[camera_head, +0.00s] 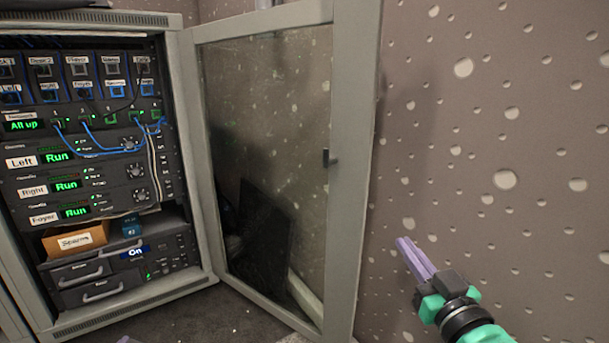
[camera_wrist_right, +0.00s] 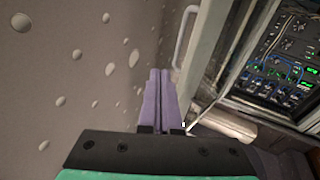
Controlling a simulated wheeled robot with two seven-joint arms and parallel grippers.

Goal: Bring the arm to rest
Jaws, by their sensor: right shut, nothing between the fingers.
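My right gripper (camera_head: 415,258) is at the lower right of the head view, in front of the dotted wall and to the right of the open cabinet door. Its purple fingers lie together, shut and empty. In the right wrist view the gripper (camera_wrist_right: 161,75) points ahead between the wall and the door, apart from both as far as I can tell. A faint bit of purple shows at the bottom edge of the head view, too little to tell what it is.
An equipment rack (camera_head: 90,190) with lit "Run" displays and blue cables stands at left. Its glass door (camera_head: 348,170) is swung open. A small box labelled "Spares" (camera_head: 75,240) sits on a rack shelf. The dotted wall (camera_head: 500,100) fills the right side. Room is clear around the right gripper.

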